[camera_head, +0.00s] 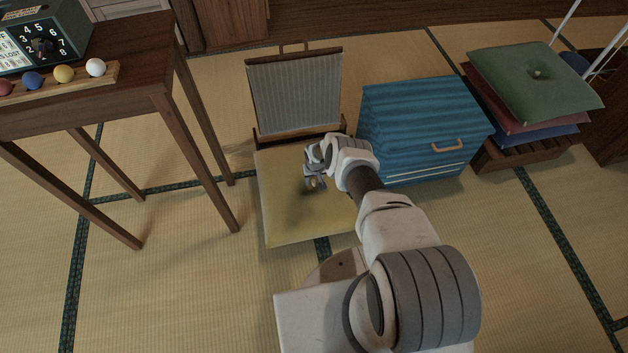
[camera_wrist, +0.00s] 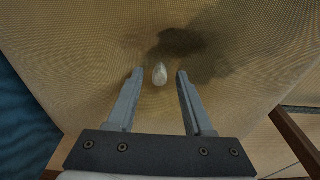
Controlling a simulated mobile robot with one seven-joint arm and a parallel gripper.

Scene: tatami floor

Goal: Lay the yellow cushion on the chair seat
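The yellow cushion (camera_head: 285,222) lies flat and roughly level directly in front of the chair's grey back (camera_head: 295,95), covering the place of the seat. The seat itself is hidden under it. My gripper (camera_head: 315,183) is over the cushion's middle, pointing down. In the wrist view the cushion (camera_wrist: 85,75) fills most of the picture. A pale button (camera_wrist: 160,74) on it shows between my two fingers (camera_wrist: 160,90), which are apart and hold nothing. A dark shadow falls on the cushion beside them. Part of the chair's wooden frame (camera_wrist: 297,140) shows at lower right.
A blue chest (camera_head: 420,125) with a handle stands close to the right of the chair. Beyond it, a green cushion (camera_head: 535,80) tops a stack on a wooden base. A tall wooden table (camera_head: 130,80) stands at left. Tatami is clear at lower left and right.

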